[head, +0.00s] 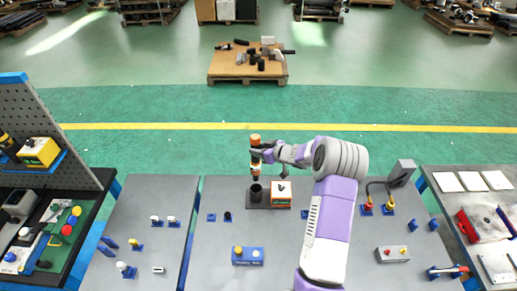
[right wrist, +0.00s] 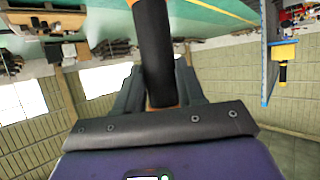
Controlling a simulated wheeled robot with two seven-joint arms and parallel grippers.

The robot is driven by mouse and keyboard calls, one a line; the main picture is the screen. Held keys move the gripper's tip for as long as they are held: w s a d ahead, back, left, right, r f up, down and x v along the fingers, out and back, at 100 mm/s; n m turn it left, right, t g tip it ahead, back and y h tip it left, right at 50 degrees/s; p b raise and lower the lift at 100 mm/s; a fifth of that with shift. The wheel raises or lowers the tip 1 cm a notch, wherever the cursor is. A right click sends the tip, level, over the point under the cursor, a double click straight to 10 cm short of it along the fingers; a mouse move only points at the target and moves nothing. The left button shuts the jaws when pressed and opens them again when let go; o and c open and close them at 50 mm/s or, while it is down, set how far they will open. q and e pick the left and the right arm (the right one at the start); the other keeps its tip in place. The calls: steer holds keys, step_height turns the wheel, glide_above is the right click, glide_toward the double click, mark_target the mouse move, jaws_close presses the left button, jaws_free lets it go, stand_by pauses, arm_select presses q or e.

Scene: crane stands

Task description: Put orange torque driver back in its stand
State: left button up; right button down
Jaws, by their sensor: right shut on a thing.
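The orange torque driver (head: 255,141) has orange ends and a black middle. In the head view it is upright, in the air over the stand's cup. My right gripper (head: 262,154) is shut around it. In the right wrist view the driver's black grip (right wrist: 153,50) stands between the fingers. The stand (head: 257,194) is a dark base on the middle table with a black cup at its left and an orange-and-white box at its right. The driver's lower tip is just above the cup; I cannot tell if it touches. My left gripper is not in view.
A grey box with red knobs (head: 393,254) and a bent-pipe fixture (head: 378,196) are at the right. The middle tabletop (head: 220,238) has bare room.

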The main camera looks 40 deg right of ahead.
mark_target(259, 159)
steer(key=shift+f+b, duration=1.95)
steer(key=shift+f, duration=0.75)
steer(key=shift+f, duration=0.15)
